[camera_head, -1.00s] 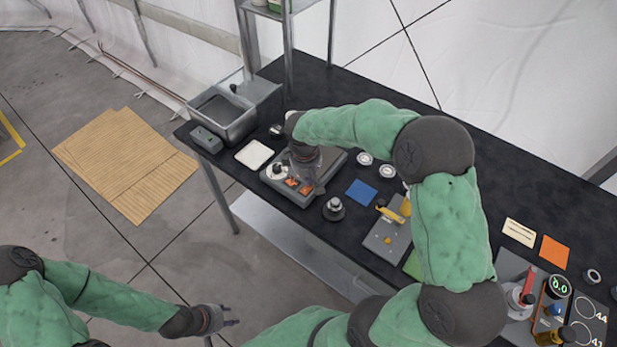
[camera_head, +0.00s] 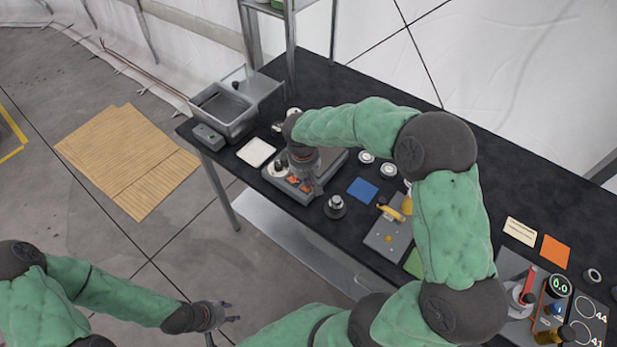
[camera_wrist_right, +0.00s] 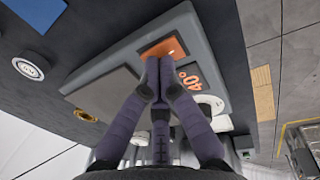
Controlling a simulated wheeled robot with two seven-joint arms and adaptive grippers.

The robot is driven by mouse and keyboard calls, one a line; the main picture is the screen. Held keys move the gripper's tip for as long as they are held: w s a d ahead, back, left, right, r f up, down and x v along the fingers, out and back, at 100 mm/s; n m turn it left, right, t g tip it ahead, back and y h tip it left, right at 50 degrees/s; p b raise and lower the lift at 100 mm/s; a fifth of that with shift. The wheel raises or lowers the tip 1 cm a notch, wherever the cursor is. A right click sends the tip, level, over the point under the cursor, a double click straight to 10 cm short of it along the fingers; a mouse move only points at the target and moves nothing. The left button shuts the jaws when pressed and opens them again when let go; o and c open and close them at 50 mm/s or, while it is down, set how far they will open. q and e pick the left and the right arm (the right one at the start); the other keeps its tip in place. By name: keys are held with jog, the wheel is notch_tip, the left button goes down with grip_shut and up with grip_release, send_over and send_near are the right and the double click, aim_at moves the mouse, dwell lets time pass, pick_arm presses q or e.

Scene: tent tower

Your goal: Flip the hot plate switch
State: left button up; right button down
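The hot plate (camera_head: 277,183) is a grey box near the table's front edge, partly hidden by my right arm and gripper. In the right wrist view, its front shows an orange rectangular switch (camera_wrist_right: 165,46), an orange 40° display (camera_wrist_right: 188,78) and a white dial (camera_wrist_right: 210,104). My right gripper (camera_wrist_right: 158,66) has its fingertips together, pointing at the switch's lower edge. The tips overlap the switch in that view; I cannot tell whether they touch it. My left gripper (camera_head: 232,311) is empty, fingers apart, low in front of the table.
A white square pad (camera_head: 256,152) and a grey basin (camera_head: 225,115) lie left of the hot plate. A dark knobbed item (camera_head: 334,207), a blue square (camera_head: 362,190) and a grey board with yellow parts (camera_head: 385,240) lie to its right. Bare floor surrounds my left gripper.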

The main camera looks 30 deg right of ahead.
aim_at(304, 189)
jog(key=shift+r+p, duration=0.4)
jog(key=shift+r, duration=0.15)
jog(key=r+p, duration=0.2)
jog(key=r, duration=0.1)
jog(key=shift+a+r+p, duration=0.2)
jog(key=shift+r+p, duration=0.1)
jog(key=shift+p, duration=0.05)
notch_tip(304, 189, up, 9)
jog(key=a+p, duration=0.1)
jog(key=shift+s, duration=0.3)
jog(key=shift+r, duration=0.1)
jog(key=d+b, duration=0.1)
jog(key=b, duration=0.3)
jog(key=shift+w, duration=0.4)
